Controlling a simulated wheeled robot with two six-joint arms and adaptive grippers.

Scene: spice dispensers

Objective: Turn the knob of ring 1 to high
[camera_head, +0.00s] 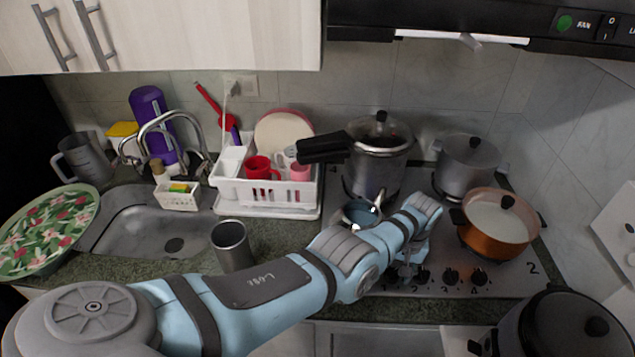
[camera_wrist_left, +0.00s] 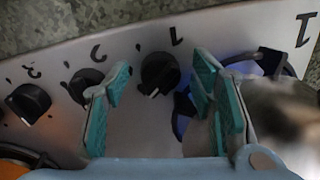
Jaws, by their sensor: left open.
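The black knob under the label 1 (camera_wrist_left: 160,73) shows in the left wrist view, with its pale mark toward the bottom of the picture. My left gripper (camera_wrist_left: 160,88) is open, with one teal finger on each side of this knob. I cannot tell whether either finger touches it. In the head view my left gripper (camera_head: 408,262) is at the front edge of the stove (camera_head: 510,270) and covers knob 1. A big number 1 marks ring 1 at the right of the wrist view, where a bluish glow shows (camera_wrist_left: 243,66). My right gripper is out of view.
Knob 2 (camera_wrist_left: 87,85) and knob 3 (camera_wrist_left: 28,103) sit close beside. A small pan (camera_head: 360,214), a pressure cooker (camera_head: 378,160), a grey pot (camera_head: 467,165) and a copper pot (camera_head: 490,232) stand on the stove. A metal cup (camera_head: 232,246) stands on the counter.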

